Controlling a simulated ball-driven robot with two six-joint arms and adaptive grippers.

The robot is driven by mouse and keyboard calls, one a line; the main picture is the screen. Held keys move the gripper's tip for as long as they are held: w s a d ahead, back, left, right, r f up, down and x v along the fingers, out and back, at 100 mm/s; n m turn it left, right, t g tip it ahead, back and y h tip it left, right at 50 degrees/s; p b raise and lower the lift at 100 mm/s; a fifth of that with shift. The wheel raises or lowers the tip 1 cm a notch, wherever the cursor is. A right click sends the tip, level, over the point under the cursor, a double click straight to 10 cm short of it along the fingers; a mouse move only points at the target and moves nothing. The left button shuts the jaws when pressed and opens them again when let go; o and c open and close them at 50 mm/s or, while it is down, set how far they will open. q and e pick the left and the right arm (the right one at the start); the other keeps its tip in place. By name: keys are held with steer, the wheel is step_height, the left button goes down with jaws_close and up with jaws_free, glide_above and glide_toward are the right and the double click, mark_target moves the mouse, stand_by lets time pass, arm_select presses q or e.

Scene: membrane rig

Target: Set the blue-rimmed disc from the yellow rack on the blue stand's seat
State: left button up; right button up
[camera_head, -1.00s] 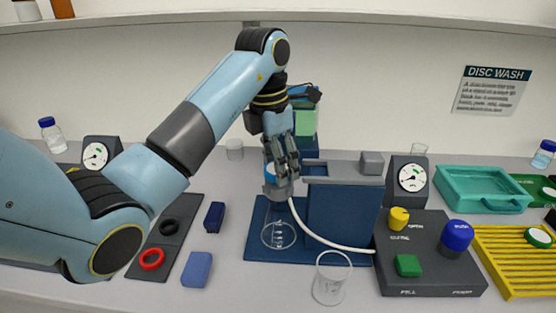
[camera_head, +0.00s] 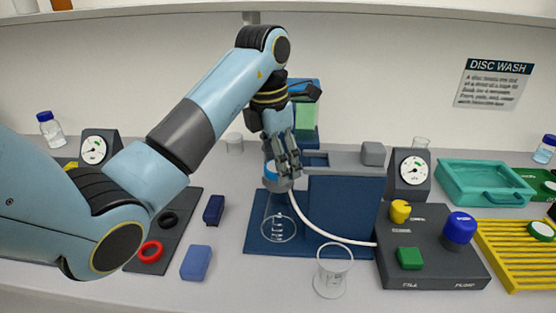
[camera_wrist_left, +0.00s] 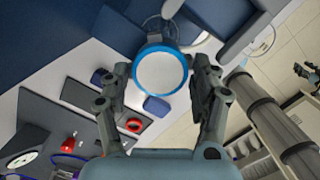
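The blue-rimmed disc (camera_wrist_left: 160,72), with a white face, sits between the fingers of my left gripper (camera_wrist_left: 160,78) in the left wrist view. A narrow gap shows on each side, so the gripper is open around the disc. In the head view my left gripper (camera_head: 284,158) points down over the grey seat (camera_head: 276,183) of the blue stand (camera_head: 343,215). A bit of blue rim shows beside the fingers at the seat; the fingers hide the rest. The yellow rack (camera_head: 512,262) stands at the right. A small dark shape at the wrist view's right edge may be my right gripper.
A clear flask (camera_head: 279,222) stands under the seat, with a white hose beside it. A beaker (camera_head: 333,272) stands in front. A control box (camera_head: 430,262) with knobs is right of the stand. A green-rimmed disc (camera_head: 541,230) lies on the rack. A teal tray (camera_head: 485,182) is behind.

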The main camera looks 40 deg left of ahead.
arm_select(q)
steer(key=shift+o, duration=1.2)
arm_select(e)
steer(key=shift+a, duration=0.15)
